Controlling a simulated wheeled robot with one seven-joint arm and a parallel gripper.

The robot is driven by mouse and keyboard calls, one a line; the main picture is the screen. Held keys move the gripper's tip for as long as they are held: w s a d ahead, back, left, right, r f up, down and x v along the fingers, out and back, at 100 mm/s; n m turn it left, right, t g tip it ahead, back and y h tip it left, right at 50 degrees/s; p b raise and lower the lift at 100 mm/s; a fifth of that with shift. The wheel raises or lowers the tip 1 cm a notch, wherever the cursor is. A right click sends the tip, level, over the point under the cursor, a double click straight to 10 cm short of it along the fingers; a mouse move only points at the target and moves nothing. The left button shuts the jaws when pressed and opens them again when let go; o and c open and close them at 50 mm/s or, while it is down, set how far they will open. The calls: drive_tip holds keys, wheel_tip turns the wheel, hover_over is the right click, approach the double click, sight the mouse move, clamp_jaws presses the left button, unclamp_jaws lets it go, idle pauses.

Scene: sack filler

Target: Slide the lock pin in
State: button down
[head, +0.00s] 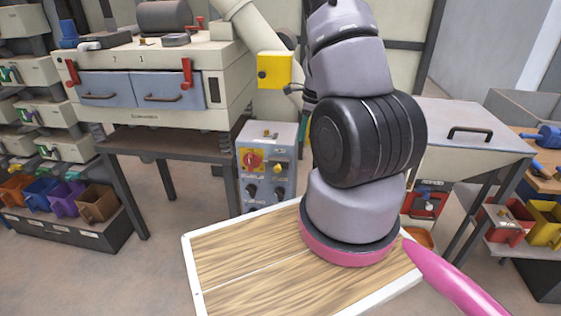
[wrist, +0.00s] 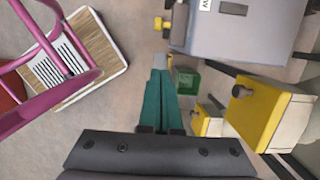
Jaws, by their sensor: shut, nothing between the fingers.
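My gripper (wrist: 163,82) shows in the wrist view with its long teal fingers together and nothing between them. Its tips are just below a small yellow knob (wrist: 160,23) on a dark fitting at the left side of a grey box (wrist: 217,30); they look apart from it. I cannot tell whether that knob belongs to the lock pin. No lock pin can be made out for certain in either view.
A cream machine (head: 150,118) with blue drawers and red levers stands at the back left. A control box (head: 267,165) with knobs is behind my arm. Yellow boxes (wrist: 270,113) are at the right in the wrist view, near a green bin (wrist: 187,81).

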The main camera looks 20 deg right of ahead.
drive_tip(key=shift+f, duration=0.1)
approach(278, 167)
drive_tip(key=d+f, duration=0.4)
drive_tip(key=f, duration=0.2)
drive_tip(key=shift+w+a+f, duration=0.15)
drive_tip(key=shift+a, duration=0.45)
drive_tip(key=shift+w+a+f, duration=0.15)
drive_tip(key=shift+a, duration=0.45)
drive_tip(key=shift+w+a+f, duration=0.25)
drive_tip(key=shift+w+a, duration=0.1)
drive_tip(key=shift+a, duration=0.05)
drive_tip(key=shift+w+a, duration=0.5)
drive_tip(key=shift+a, duration=0.25)
drive_tip(key=shift+w+a, duration=0.5)
drive_tip(key=shift+a, duration=0.25)
